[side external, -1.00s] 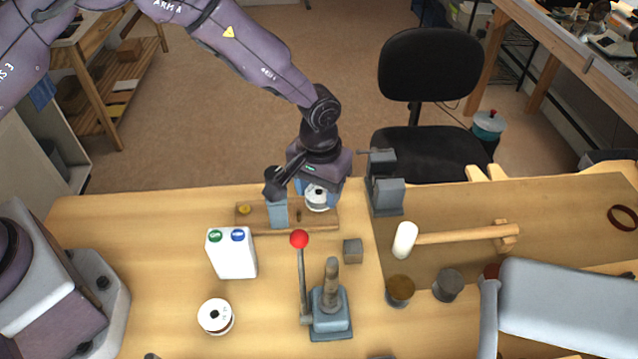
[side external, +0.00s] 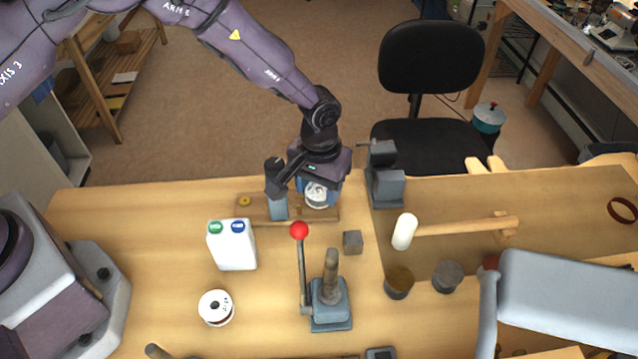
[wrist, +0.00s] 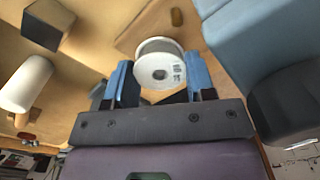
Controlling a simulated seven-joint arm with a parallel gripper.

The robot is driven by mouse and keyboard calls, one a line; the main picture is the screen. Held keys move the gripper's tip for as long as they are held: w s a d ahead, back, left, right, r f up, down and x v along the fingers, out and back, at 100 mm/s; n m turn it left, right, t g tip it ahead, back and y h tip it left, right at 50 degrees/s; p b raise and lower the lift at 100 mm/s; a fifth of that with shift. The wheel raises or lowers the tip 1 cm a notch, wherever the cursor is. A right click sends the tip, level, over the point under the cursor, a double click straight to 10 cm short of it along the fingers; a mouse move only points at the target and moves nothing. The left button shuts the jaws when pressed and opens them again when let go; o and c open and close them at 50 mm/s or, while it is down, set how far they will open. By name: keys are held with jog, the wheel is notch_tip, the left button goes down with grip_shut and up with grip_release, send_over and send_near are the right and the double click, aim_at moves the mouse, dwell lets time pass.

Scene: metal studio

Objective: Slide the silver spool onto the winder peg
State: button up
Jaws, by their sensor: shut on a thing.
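The silver spool (side external: 317,195) has white flanges and a grey winding; it also shows in the wrist view (wrist: 160,68). My gripper (side external: 318,188) is shut on it, with a blue finger on each side in the wrist view (wrist: 160,82). The winder is a wooden base (side external: 247,212) with a blue-grey block (side external: 278,208). Its short, dark peg (side external: 298,211) stands just left of the spool in the side view. In the wrist view the peg (wrist: 177,17) shows beyond the spool, apart from it. The spool's height above the base is hard to tell.
A grey vise (side external: 388,185) stands right of the gripper. In front are a steel block (side external: 353,242), a lever press with a red knob (side external: 300,231), a white container (side external: 234,248) and another spool (side external: 216,307). A mallet (side external: 460,227) lies right.

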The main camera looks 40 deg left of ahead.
jog(key=shift+f, duration=0.5)
jog(key=o, duration=1)
notch_tip(320, 180, up, 14)
jog(key=shift+f, duration=0.1)
